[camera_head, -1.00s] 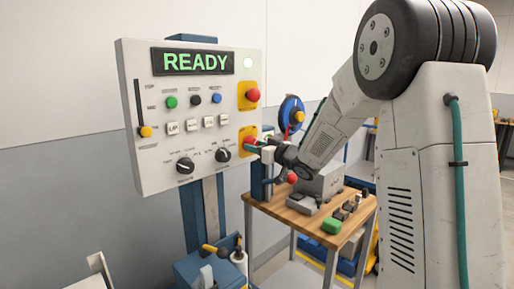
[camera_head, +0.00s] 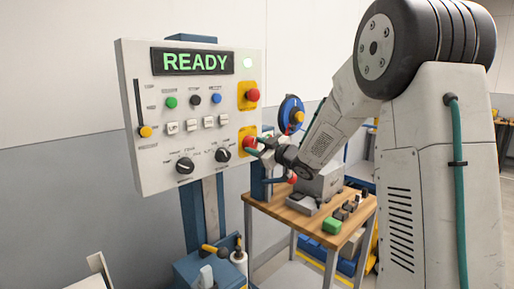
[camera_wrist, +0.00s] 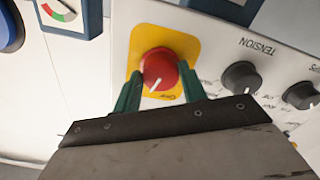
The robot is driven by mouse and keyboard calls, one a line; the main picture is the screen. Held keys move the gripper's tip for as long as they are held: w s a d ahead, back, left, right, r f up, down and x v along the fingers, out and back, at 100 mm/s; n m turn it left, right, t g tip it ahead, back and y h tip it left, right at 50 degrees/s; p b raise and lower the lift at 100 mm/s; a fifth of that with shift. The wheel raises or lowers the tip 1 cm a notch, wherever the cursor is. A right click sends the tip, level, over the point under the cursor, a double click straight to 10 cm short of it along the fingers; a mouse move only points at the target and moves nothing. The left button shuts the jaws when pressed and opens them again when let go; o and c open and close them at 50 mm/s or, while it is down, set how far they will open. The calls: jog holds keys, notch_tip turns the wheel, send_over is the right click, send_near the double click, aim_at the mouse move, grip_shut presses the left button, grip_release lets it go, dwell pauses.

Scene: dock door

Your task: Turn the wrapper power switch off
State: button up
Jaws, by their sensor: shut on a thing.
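The wrapper's control panel (camera_head: 190,135) stands upright on a blue post. The power switch is a red rotary knob (camera_wrist: 161,69) on a yellow plate (camera_wrist: 188,45), with a white pointer line on its face; in the head view its yellow plate (camera_head: 241,146) is at the panel's lower right. My gripper (camera_wrist: 158,85) is at the knob, its green fingers on either side of it and shut on it. In the head view my gripper (camera_head: 252,144) partly hides the knob.
A red button (camera_head: 253,95) on another yellow plate sits above the switch. Black dials (camera_head: 185,166) are left of it. A wooden workbench (camera_head: 295,216) with small items stands below and right of my gripper. A blue round thing (camera_head: 289,108) is behind the arm.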

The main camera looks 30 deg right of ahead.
jog(key=n, duration=0.6)
jog(key=shift+n, duration=0.3)
jog(key=n, duration=0.6)
dwell(0.4)
jog(key=o, duration=1)
jog(key=shift+r, duration=0.1)
jog(key=v, duration=0.7)
jog(key=shift+s, duration=0.35)
